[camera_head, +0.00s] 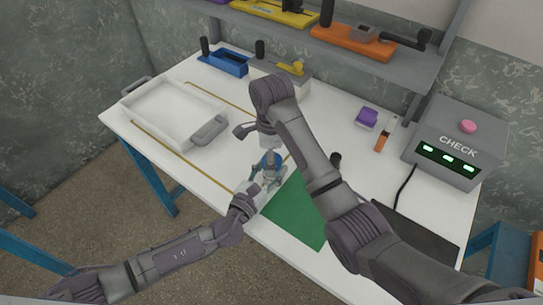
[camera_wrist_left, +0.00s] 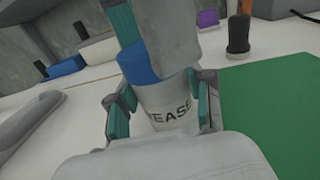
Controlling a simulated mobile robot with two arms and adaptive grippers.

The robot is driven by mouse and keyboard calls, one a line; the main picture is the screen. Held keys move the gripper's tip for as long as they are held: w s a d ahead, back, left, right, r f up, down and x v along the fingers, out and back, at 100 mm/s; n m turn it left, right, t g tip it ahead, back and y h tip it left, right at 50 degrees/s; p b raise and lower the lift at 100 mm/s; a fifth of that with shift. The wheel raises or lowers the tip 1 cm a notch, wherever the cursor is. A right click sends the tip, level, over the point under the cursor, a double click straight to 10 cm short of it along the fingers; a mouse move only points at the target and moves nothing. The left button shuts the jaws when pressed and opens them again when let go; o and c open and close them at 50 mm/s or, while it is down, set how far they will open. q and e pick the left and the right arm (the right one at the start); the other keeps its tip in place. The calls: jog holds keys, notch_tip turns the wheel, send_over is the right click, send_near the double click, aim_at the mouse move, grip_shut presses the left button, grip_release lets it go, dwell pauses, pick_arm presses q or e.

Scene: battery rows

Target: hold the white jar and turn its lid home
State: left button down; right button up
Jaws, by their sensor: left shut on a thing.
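The white jar (camera_wrist_left: 167,97) stands upright with part of its dark lettering showing in the left wrist view. Its blue lid (camera_wrist_left: 137,64) is on top, partly covered by my right gripper. In the head view the lid (camera_head: 266,162) shows at the table's front part, beside the green mat. My left gripper (camera_wrist_left: 162,108) is shut on the jar, one finger on each side. My right gripper (camera_head: 269,150) points down over the lid from above. Its teal fingers show near the lid in the left wrist view, but their grip on it is hidden.
The green mat (camera_head: 297,212) lies right of the jar. A white tray (camera_head: 150,133) with grey handles stands left. A purple block (camera_head: 367,117), an orange item (camera_head: 382,141) and the CHECK box (camera_head: 455,145) are at the right. A shelf crosses the back.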

notch_tip(320, 180, up, 3)
jog(key=shift+w+d+r, duration=0.1)
jog(key=shift+r, duration=0.6)
jog(key=shift+c, duration=0.5)
